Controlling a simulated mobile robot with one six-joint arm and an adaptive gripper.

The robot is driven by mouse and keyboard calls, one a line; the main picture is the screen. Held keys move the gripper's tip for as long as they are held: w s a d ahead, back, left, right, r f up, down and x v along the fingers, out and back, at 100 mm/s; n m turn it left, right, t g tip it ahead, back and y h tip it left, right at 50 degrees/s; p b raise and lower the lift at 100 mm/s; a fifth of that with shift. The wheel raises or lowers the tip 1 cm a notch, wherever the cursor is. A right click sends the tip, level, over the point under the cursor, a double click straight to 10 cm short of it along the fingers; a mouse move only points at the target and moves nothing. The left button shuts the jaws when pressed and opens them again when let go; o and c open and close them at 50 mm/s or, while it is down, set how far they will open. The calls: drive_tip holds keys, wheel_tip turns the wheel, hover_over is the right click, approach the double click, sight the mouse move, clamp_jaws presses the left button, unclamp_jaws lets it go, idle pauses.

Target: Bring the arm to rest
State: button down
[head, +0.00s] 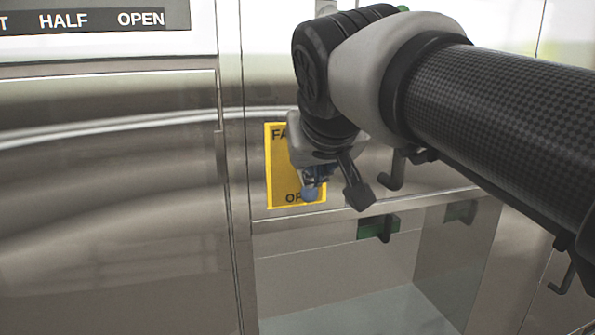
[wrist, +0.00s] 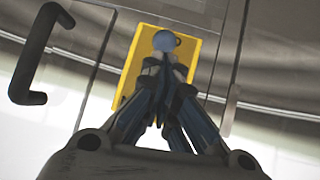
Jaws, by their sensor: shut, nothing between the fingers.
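My gripper (head: 311,188) hangs from the end of my arm in front of a steel machine front in the head view. It is small there and partly covered by my wrist. In the wrist view my gripper (wrist: 163,45) has its blue-tipped fingers together, with nothing seen between them. Behind the fingertips is a yellow label (head: 282,165) with dark lettering, partly hidden by my wrist. The yellow label also shows in the wrist view (wrist: 143,60). I cannot tell whether the fingertips touch it.
Below the label is an open-looking bay or clear panel (head: 340,270) with a dark green block (head: 378,228) at its top edge. A black handle (wrist: 38,55) stands out at the left in the wrist view. A HALF/OPEN sign (head: 95,18) is at upper left.

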drive_tip(key=s+a+f+v, duration=0.1)
drive_tip(key=v, duration=1)
drive_tip(key=s+d+f+g+b, duration=0.2)
drive_tip(key=s+f+b, duration=0.3)
drive_tip(key=f, duration=1.2)
drive_tip(key=s+d+f+m+g+b, duration=0.1)
drive_tip(key=s+d+f+b, duration=0.4)
drive_tip(key=f, duration=1.2)
drive_tip(key=s+d+f+m+g+b, duration=0.1)
drive_tip(key=s+d+f+b, duration=0.3)
drive_tip(key=f+b, duration=0.5)
wheel_tip(320, 180, down, 9)
drive_tip(key=shift+s+d+f+g+h, duration=0.1)
drive_tip(key=shift+s+d+g+h, duration=0.25)
drive_tip(key=shift+s+g, duration=0.7)
drive_tip(key=shift+s+a, duration=0.15)
